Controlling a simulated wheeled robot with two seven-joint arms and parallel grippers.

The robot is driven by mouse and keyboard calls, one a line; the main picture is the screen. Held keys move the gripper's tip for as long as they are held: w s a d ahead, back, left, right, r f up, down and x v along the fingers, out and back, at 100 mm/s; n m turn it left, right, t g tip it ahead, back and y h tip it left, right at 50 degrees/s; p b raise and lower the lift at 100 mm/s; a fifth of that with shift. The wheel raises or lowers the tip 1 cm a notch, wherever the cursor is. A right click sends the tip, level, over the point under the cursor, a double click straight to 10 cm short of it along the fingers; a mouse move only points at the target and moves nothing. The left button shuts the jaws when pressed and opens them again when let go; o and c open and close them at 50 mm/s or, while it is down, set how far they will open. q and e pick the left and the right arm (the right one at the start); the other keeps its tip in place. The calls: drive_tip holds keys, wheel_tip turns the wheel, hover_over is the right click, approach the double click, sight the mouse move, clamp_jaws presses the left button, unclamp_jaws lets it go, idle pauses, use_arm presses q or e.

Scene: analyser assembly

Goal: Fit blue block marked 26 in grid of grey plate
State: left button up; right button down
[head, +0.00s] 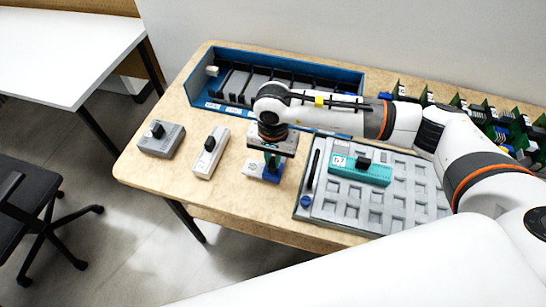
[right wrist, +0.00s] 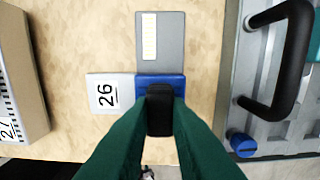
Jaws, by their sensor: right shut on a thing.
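The blue block marked 26 (right wrist: 147,81) shows under my right gripper in the right wrist view, with a white "26" label at its left and a black knob on top. In the head view the block (head: 254,170) is partly hidden by the gripper, at the table's middle front. My right gripper (head: 272,172) points down, its green fingers shut on the black knob. I cannot tell whether the block touches the table. The grey plate (head: 338,213) lies to the right, with a grid of square pockets and a teal block (head: 347,172) on it. My left gripper is not in view.
A grey block (head: 162,143) and a pale block (head: 210,157) stand to the left. A blue tray (head: 213,88) with black dividers lies behind. Green boards stand at far right.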

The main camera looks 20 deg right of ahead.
wheel_tip(320, 180, up, 10)
drive_tip(key=p, duration=0.3)
drive_tip(key=shift+f+p, duration=0.15)
drive_tip(key=shift+p, duration=0.25)
idle(0.9)
idle(0.3)
